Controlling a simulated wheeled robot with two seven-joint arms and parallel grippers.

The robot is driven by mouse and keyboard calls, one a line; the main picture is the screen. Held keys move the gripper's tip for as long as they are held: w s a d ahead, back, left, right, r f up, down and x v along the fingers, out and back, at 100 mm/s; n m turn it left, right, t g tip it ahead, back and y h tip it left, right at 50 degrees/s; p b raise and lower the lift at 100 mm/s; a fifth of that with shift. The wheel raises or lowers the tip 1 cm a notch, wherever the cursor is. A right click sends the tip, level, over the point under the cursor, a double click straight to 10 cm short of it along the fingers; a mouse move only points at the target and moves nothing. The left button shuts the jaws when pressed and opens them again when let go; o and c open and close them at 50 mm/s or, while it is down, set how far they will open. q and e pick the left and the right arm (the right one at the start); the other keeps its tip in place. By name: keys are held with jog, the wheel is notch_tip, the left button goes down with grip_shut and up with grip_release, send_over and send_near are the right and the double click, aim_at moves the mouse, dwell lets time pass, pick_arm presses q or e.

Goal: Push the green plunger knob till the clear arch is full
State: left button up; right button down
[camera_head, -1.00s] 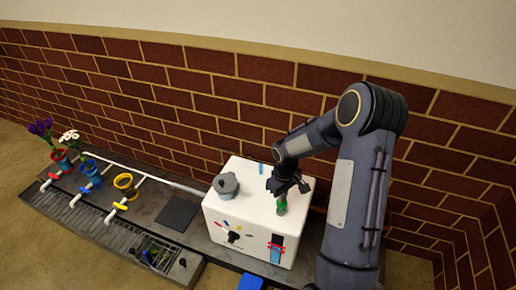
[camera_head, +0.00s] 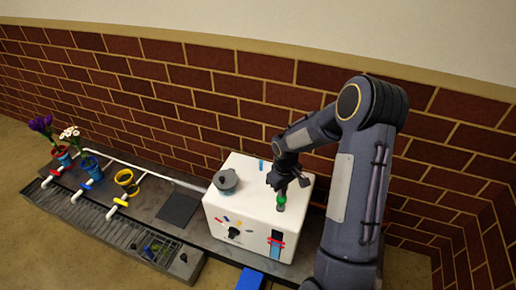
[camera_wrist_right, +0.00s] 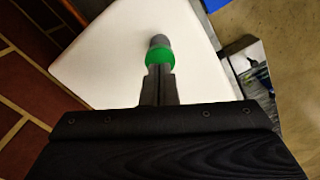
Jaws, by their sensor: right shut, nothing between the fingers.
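The green plunger knob (camera_head: 281,199) stands on the right part of the white box's (camera_head: 244,207) top. In the right wrist view the knob (camera_wrist_right: 160,56) is a green band with a grey end, directly in front of my fingertips. My right gripper (camera_head: 281,190) is above the knob, its fingers closed together and empty; I cannot tell whether they touch it. A dark and blue window (camera_head: 276,246) with red marks is on the box's front; it may be the clear arch, and its fill level is too small to read surely. My left gripper is out of view.
A grey lidded pot (camera_head: 226,182) sits on the box's left part. Left of the box are a dark mat (camera_head: 179,209), a yellow ring (camera_head: 125,178), potted flowers (camera_head: 70,134) and a drain grate (camera_head: 110,224). A brick wall (camera_head: 190,90) runs close behind.

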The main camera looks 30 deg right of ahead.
jog(key=shift+f+b, duration=1.4)
jog(key=shift+f, duration=0.7)
jog(key=shift+r+p, duration=1.9)
jog(key=shift+r, duration=0.55)
jog(key=shift+f+b, duration=1.65)
jog(key=shift+f, duration=0.6)
jog(key=shift+r+p, duration=1.75)
jog(key=shift+r, duration=0.55)
notch_tip(320, 180, up, 9)
jog(key=p, duration=0.7)
